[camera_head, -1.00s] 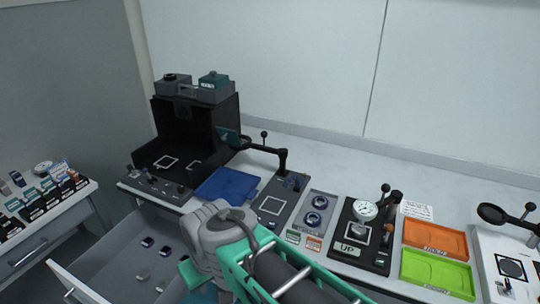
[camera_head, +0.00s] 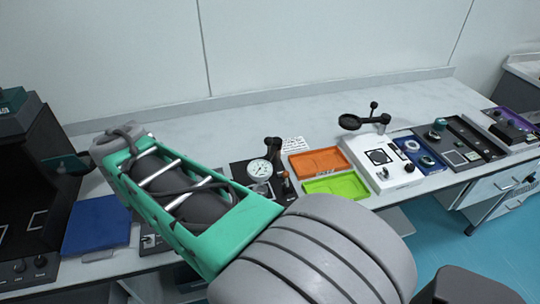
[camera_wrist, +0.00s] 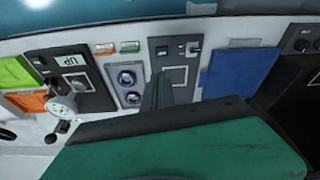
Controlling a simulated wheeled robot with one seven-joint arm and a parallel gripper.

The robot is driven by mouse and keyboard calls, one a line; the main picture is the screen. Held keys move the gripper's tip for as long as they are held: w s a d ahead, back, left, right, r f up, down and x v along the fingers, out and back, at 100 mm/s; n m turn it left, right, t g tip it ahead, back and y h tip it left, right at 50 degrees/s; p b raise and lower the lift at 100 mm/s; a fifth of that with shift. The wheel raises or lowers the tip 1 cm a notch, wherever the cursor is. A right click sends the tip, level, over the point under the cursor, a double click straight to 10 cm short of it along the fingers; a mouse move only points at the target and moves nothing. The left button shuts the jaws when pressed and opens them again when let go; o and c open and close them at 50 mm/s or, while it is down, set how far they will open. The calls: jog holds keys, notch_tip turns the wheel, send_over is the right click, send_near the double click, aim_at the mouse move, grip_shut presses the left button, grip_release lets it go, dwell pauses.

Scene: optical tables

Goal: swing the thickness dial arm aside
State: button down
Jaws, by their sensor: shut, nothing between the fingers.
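The thickness dial (camera_head: 259,169) is a round white gauge on a dark arm, beside a black post (camera_head: 272,149). It stands over a black base, partly hidden by my arm in the head view. In the wrist view, which shows the bench upside down, the gauge (camera_wrist: 61,107) is at the left, over the black base (camera_wrist: 84,84) with its "UP" label. My gripper (camera_wrist: 158,80) shows there as dark fingers together and empty, over the small-screen panel, apart from the gauge. In the head view my forearm hides it.
An orange tray (camera_head: 318,162) and a green tray (camera_head: 336,185) lie right of the dial. A white station with a swing-arm magnifier (camera_head: 352,122) stands beyond them. A blue tray (camera_head: 97,225) lies at the left.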

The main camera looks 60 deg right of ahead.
jog(key=s+d+r+m+g+h+p, duration=0.1)
jog(key=s+d+r+m+g, duration=0.1)
jog(key=d+m, duration=0.6)
jog(key=s+d+r+m+g+p, duration=0.1)
jog(key=s+d+r+m, duration=0.2)
jog(key=d, duration=0.9)
jog(key=s+d+m+g+p, duration=0.1)
jog(key=s+d+m+g, duration=0.1)
jog(key=s+d+m, duration=0.8)
notch_tip(320, 180, down, 9)
jog(key=w+m+p, duration=0.1)
jog(key=shift+d+f+y, duration=0.15)
jog(key=shift+f+y, duration=0.05)
jog(key=shift+y, duration=0.2)
jog(key=shift+w, duration=0.1)
